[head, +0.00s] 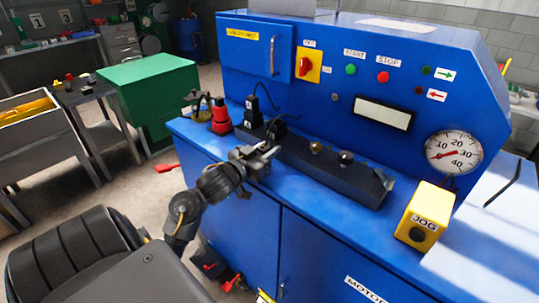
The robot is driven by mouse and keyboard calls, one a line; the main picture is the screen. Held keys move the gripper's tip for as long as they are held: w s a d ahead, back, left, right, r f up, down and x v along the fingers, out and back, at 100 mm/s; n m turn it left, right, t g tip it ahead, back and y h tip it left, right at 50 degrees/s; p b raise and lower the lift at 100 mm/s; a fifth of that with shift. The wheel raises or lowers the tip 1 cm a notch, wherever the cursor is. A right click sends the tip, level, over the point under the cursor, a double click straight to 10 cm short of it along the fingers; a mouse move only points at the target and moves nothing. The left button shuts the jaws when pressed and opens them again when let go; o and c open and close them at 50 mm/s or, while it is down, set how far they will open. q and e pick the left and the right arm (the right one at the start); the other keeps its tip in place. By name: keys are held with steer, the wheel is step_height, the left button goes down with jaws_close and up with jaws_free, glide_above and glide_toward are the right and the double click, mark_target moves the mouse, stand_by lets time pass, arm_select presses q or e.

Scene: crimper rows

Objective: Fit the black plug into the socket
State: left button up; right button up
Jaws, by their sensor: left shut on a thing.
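My left gripper (270,153) reaches in from the lower left to the front edge of the blue machine's ledge, at the left end of a dark rail (330,172). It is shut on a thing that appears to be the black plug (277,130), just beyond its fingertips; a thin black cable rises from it. The grip itself is small and partly hidden. A black block with a white label (252,115) and a red one (221,119) stand on the ledge to the left. Which part is the socket, I cannot tell. My right gripper is out of view.
The blue machine (228,230) carries a yellow JOG box (424,216), a dial gauge (454,152) and a red-yellow switch (308,65). Two small knobs (345,157) stick up along the rail. A green cabinet (150,85) stands at the left.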

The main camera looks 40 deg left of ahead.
arm_select(q)
steer(key=o, duration=0.5)
steer(key=shift+f, duration=0.15)
steer(key=o, duration=0.5)
